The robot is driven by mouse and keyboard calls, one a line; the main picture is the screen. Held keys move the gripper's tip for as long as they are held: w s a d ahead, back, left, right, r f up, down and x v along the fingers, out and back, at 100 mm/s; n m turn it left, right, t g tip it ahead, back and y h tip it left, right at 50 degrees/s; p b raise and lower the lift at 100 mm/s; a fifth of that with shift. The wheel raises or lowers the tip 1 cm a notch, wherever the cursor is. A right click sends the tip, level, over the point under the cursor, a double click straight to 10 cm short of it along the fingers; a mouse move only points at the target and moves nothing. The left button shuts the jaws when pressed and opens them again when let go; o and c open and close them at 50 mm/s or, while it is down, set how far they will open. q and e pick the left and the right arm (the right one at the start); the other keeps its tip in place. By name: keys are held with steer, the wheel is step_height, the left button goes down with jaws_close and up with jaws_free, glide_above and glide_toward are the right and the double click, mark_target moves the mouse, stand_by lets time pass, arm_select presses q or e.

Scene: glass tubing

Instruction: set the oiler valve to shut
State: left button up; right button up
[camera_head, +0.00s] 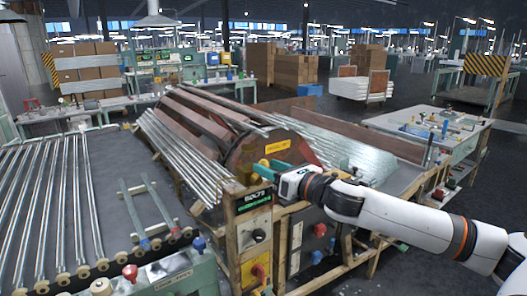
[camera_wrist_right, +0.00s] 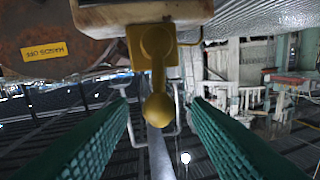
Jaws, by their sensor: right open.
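The oiler valve, a yellow block with a yellow lever (camera_wrist_right: 157,70) ending in a round knob (camera_wrist_right: 158,108), is in the right wrist view, mounted on a wooden beam. The lever points straight down in that picture. My right gripper (camera_wrist_right: 160,125) is open, with a green ridged finger on each side of the knob and a clear gap to both. In the head view my right gripper (camera_head: 276,166) is at the front of the big drum. A small yellow part shows at its fingertips, mostly hidden. My left gripper is not in view.
The rusty drum (camera_head: 250,152) carries a yellow label (camera_head: 278,146). A post with a lit display (camera_head: 252,200), a black knob and a red knob stands just left of my right gripper. Glass tubes (camera_head: 50,200) lie on a rack at left. A table (camera_head: 430,130) stands at right.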

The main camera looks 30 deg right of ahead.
steer(key=shift+p+x, duration=0.4)
steer(key=shift+x, duration=1)
steer(key=shift+d, duration=0.1)
jaws_close()
steer(key=shift+d+m, duration=0.1)
steer(key=shift+m, duration=0.2)
steer(key=d+f+m+t+h+b, duration=0.1)
steer(key=d+f+m+b, duration=0.1)
steer(key=m, duration=0.6)
steer(key=d+f+m+t+h+b, duration=0.1)
steer(key=d+f+m+b, duration=0.1)
steer(key=m+b, duration=0.3)
steer(key=shift+f+m, duration=0.5)
steer(key=shift+m, duration=1.8)
steer(key=shift+w+d+h, duration=0.1)
steer(key=shift+w+h, duration=0.05)
steer(key=shift+h, duration=0.15)
